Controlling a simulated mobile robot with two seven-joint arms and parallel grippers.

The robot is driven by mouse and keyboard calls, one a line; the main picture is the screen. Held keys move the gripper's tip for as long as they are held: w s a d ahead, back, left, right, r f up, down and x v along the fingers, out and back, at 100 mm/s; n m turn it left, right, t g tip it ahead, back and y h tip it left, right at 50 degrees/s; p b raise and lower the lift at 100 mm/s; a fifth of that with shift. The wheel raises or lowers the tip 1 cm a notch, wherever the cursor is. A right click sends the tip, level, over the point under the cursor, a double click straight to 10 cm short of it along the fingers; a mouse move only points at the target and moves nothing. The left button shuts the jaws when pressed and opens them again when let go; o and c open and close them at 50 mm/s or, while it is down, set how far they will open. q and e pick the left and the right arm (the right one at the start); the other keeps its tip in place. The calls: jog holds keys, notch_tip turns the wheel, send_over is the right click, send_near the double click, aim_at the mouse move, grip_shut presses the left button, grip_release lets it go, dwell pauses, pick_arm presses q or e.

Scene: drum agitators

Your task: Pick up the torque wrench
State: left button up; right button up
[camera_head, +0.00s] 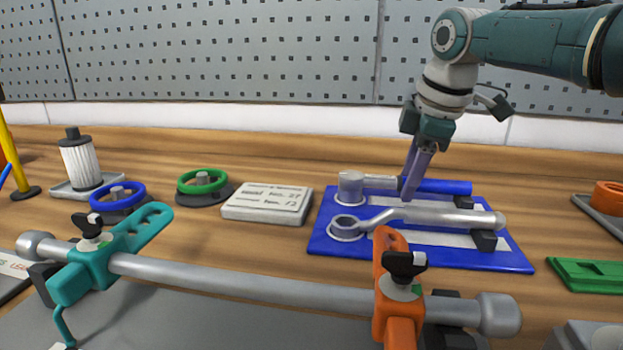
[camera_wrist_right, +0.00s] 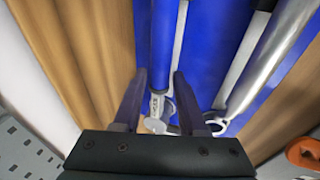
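The torque wrench appears to be the tool with a blue handle (camera_head: 447,186), a silver shaft and a round grey head (camera_head: 351,186). It lies along the back of a blue tool board (camera_head: 330,245). My right gripper (camera_head: 406,192) points down at it, near where handle meets shaft. In the right wrist view, the open fingers (camera_wrist_right: 159,73) stand on either side of the torque wrench (camera_wrist_right: 161,45), with gaps visible. Whether the fingertips reach below its top cannot be told. My left gripper is not in view.
A silver ring-ended wrench (camera_head: 440,216) lies just in front on the same board. A long bar (camera_head: 240,283) with teal (camera_head: 125,245) and orange (camera_head: 391,285) clamps crosses the foreground. A white label block (camera_head: 267,203) sits left of the board.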

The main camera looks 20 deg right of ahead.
grip_shut()
dwell(1.0)
